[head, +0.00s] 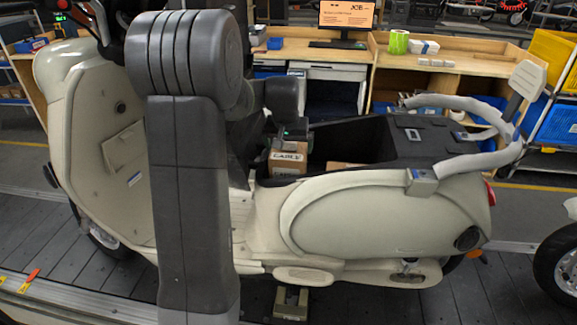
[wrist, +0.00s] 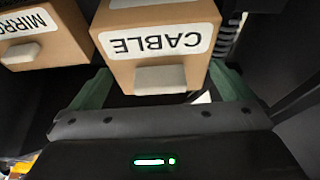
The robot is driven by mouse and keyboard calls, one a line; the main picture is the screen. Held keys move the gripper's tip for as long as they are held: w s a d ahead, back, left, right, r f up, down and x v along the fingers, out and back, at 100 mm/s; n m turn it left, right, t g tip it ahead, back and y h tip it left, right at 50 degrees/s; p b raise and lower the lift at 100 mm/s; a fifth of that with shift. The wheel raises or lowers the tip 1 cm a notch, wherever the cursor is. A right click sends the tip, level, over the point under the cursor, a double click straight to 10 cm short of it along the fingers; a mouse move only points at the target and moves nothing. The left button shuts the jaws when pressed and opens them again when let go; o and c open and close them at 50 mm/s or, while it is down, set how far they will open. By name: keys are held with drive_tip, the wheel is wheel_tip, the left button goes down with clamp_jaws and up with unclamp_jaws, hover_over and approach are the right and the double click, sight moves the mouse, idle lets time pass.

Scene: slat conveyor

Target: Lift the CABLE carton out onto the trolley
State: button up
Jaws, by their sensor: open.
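The CABLE carton (head: 288,160) is a brown box with a white label, in the open dark compartment of the cream scooter. In the wrist view the CABLE carton (wrist: 155,55) fills the upper middle, its label upside down, with a pale grey tab on its near face. My gripper (head: 290,134) is over the carton in the head view. In the wrist view the green fingers of my gripper (wrist: 163,82) are apart, one on each side of the carton's near end. Contact cannot be told. No trolley can be made out clearly.
A carton labelled MIRRO... (wrist: 40,38) sits close to the left in the wrist view. Another carton top (head: 345,166) shows in the compartment. The scooter's grab rail (head: 455,165) and dark compartment lining (head: 350,140) bound the space. A workbench (head: 440,62) stands behind.

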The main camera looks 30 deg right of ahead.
drive_tip(key=c, duration=0.9)
drive_tip(key=shift+c, duration=0.5)
drive_tip(key=shift+r, duration=0.15)
